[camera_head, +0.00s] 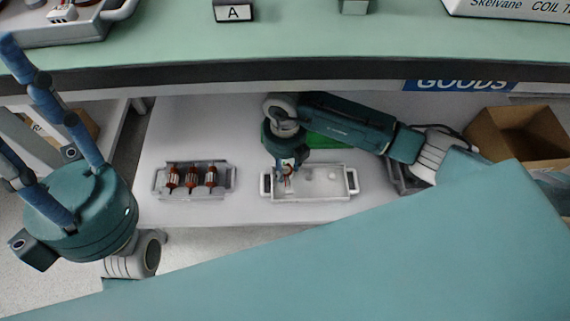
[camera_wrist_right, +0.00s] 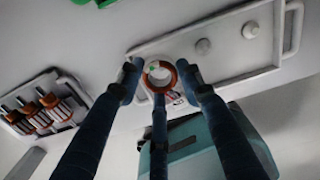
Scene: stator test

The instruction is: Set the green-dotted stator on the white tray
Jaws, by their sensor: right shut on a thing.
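The green-dotted stator (camera_wrist_right: 160,76) is an orange and white ring with a green mark on its upper left. It is held between the blue fingertips of my right gripper (camera_wrist_right: 159,78). In the head view the stator (camera_head: 287,170) shows small below my right gripper, over the left part of the white tray (camera_head: 347,170). I cannot tell whether it touches the tray. The white tray (camera_wrist_right: 268,62) also shows behind the stator in the wrist view, with two round white knobs on it. My left gripper (camera_head: 22,105) is at the far left, fingers spread and empty.
A grey tray (camera_head: 233,183) with three red-and-silver rotors stands left of the white tray, with a gap between. A green sheet (camera_head: 325,142) lies behind my right arm. A cardboard box (camera_head: 487,128) stands at right. A raised green bench (camera_head: 300,42) spans the back.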

